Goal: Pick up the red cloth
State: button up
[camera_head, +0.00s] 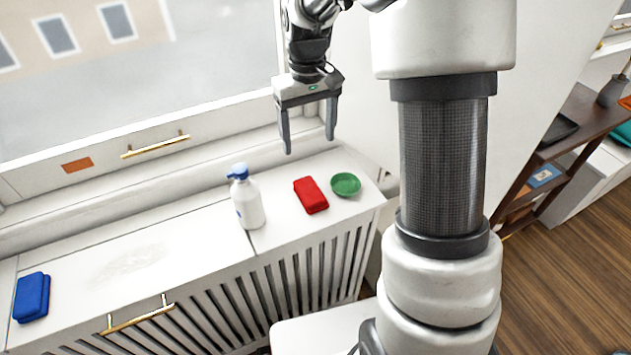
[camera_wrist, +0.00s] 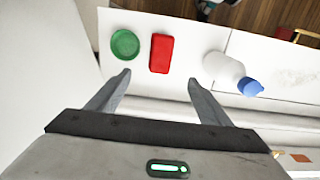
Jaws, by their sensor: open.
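The red cloth (camera_head: 311,195) is a small folded block lying flat on the white radiator cover, between a white bottle and a green dish. In the wrist view the red cloth (camera_wrist: 161,54) lies beyond the fingertips, roughly between their lines. My gripper (camera_head: 309,146) is open and empty, above and behind the cloth and apart from it. Its two fingers also show in the wrist view (camera_wrist: 160,80), spread wide with nothing between them.
The white bottle with a blue cap (camera_head: 248,200) stands left of the cloth. The green dish (camera_head: 345,185) sits close on its right. A blue folded cloth (camera_head: 32,297) lies at the far left. The white cover (camera_head: 150,250) is mostly clear between. A window ledge runs behind.

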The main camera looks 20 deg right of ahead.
jog(key=b, duration=0.3)
send_over(310, 189)
notch_tip(310, 189, down, 12)
jog(key=shift+w+a, duration=0.1)
jog(key=shift+w, duration=0.05)
jog(key=f, duration=0.1)
jog(key=f+b, duration=0.1)
jog(key=f, duration=0.3)
jog(key=shift+s+f, duration=0.1)
jog(key=shift+s, duration=0.15)
jog(key=c, duration=1.1)
jog(key=shift+c, duration=0.2)
notch_tip(310, 189, up, 10)
jog(key=p, duration=0.2)
